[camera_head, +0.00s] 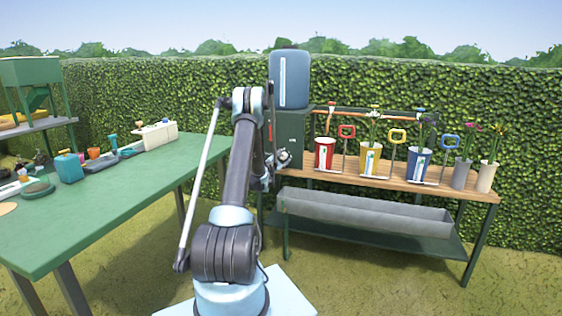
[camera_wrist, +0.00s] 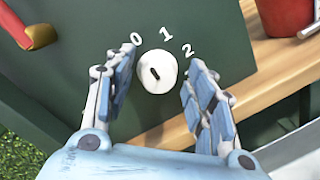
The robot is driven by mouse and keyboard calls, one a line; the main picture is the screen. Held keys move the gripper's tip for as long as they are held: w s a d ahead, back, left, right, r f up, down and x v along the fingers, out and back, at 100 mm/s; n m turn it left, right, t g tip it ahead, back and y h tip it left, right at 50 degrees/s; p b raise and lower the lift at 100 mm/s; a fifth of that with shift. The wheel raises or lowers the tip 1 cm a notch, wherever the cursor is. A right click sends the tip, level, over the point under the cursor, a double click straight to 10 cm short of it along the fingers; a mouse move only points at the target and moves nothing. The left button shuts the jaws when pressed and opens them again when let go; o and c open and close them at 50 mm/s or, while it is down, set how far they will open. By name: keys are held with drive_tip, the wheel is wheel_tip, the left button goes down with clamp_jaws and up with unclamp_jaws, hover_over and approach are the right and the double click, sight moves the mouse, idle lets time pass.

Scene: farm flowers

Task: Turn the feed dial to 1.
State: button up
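The feed dial (camera_wrist: 157,72) is a white round knob with a short black mark on a dark green panel (camera_wrist: 75,85) in the wrist view. White numerals 0, 1 and 2 stand above it from left to right. The mark slants towards the upper left, roughly at the 0. My gripper (camera_wrist: 161,66) is open, with one blue-padded finger on each side of the dial and visible gaps between. In the head view my gripper (camera_head: 283,158) is at the front of the green feeder box (camera_head: 291,125), and the dial is hidden there.
A blue tank (camera_head: 290,80) tops the feeder box. A wooden bench (camera_head: 440,188) to the right holds red, yellow and blue flower pots, with a grey trough (camera_head: 360,212) below. A green table (camera_head: 120,205) with tools stands left. A red-and-brass part (camera_wrist: 32,30) is near the panel's upper left.

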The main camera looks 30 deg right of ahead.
drive_tip(key=shift+a, duration=0.1)
drive_tip(key=c, duration=0.8)
drive_tip(key=shift+m, duration=0.4)
drive_tip(key=shift+c, duration=0.3)
drive_tip(key=m, duration=0.3)
drive_tip(key=shift+y, duration=0.3)
drive_tip(key=shift+s+m, duration=0.15)
drive_tip(key=shift+m, duration=2.15)
drive_tip(key=o, duration=1.1)
drive_tip(key=shift+y, duration=0.3)
